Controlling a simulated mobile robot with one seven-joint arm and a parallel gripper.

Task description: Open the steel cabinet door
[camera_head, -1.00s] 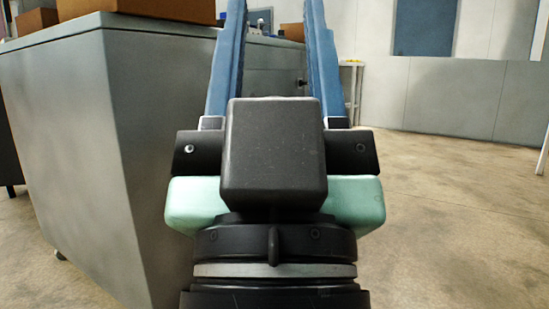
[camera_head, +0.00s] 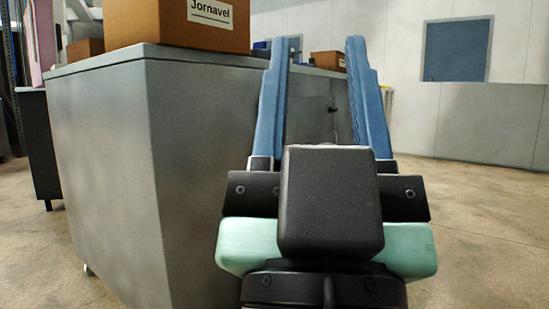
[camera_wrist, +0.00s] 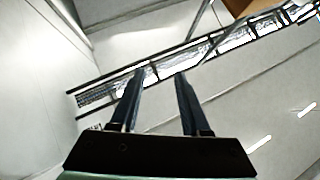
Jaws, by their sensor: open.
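The grey steel cabinet (camera_head: 105,170) stands at the left and centre in the head view, with one broad side toward me. In the wrist view my gripper (camera_wrist: 164,72) points toward the wall and ceiling, also empty.
A cardboard box (camera_head: 185,22) labelled Jornavel sits on the cabinet top, and a smaller box (camera_head: 328,61) lies farther right. A dark-sided table or cabinet (camera_head: 38,140) stands at far left. The concrete floor (camera_head: 485,215) at the right is clear up to the panelled wall.

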